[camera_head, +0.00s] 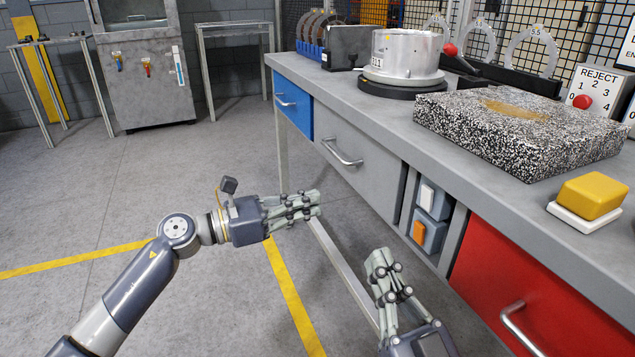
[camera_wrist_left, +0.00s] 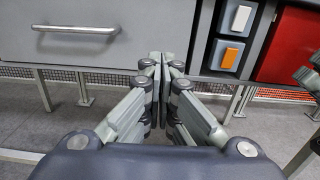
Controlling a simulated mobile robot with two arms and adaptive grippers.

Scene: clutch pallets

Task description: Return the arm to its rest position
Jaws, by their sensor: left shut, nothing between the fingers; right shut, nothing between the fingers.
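My left gripper (camera_head: 314,203) is in front of the workbench, below the level of its top, with its fingers pointing right toward the bench. It is shut and empty; its fingertips meet in the left wrist view (camera_wrist_left: 161,58). My right gripper (camera_head: 379,260) is at the lower middle of the head view, fingers pointing up, shut and empty. Both grippers are in free air, and nothing is between their fingers. Part of the right gripper also shows at the right edge of the left wrist view (camera_wrist_left: 313,75).
The workbench (camera_head: 380,100) has a blue drawer (camera_head: 293,104), a grey drawer (camera_head: 350,150) and a red drawer (camera_head: 530,290) with protruding handles. A speckled block (camera_head: 520,140), a metal housing (camera_head: 405,55) and a yellow button (camera_head: 592,195) are on top.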

